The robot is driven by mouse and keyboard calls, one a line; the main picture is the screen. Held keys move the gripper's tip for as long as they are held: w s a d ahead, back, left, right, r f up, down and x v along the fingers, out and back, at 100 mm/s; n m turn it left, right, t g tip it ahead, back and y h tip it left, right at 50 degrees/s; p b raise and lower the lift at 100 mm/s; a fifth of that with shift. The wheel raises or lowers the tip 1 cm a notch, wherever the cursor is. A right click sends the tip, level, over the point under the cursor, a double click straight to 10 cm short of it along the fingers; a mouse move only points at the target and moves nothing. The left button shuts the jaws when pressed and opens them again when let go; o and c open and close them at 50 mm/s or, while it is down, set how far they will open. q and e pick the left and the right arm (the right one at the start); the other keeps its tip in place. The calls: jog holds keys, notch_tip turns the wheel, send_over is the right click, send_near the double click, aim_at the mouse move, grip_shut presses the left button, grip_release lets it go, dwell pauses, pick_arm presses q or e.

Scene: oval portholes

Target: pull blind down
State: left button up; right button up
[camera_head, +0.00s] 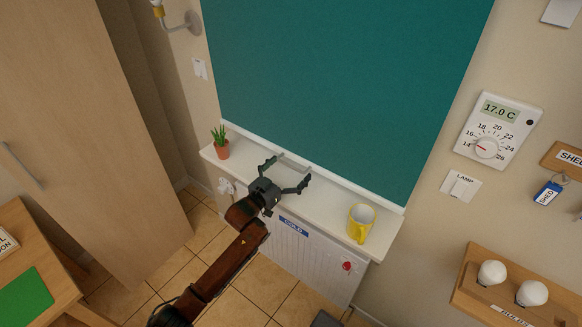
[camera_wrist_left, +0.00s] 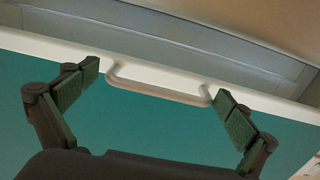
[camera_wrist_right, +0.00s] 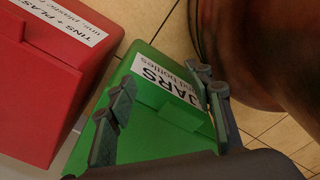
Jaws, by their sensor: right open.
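The teal blind (camera_head: 340,80) hangs over the window, its white bottom bar (camera_head: 345,178) just above the sill. A pale bar handle (camera_head: 294,163) sits on the bottom bar. My left gripper (camera_head: 286,174) is open at the handle, with its fingers spread. In the left wrist view the handle (camera_wrist_left: 160,88) lies between the fingertips of my left gripper (camera_wrist_left: 155,92), which are apart from each other. My right gripper (camera_wrist_right: 165,95) is open and empty above a green bin; it does not show in the head view.
Below is a white radiator (camera_head: 300,260). A red bin (camera_wrist_right: 45,85) and green bin (camera_wrist_right: 150,130) are under my right wrist. A wooden cabinet (camera_head: 75,120) stands left.

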pick_arm(q)
jog(key=shift+r, duration=0.1)
pick_arm(e)
jog(key=shift+d, duration=0.15)
pick_arm(q)
jog(key=shift+a, duration=0.1)
jog(key=shift+s+a, duration=0.1)
jog(key=shift+a, duration=0.05)
jog(key=v, duration=1.1)
jog(key=shift+s, duration=0.3)
jog(key=shift+a, duration=0.15)
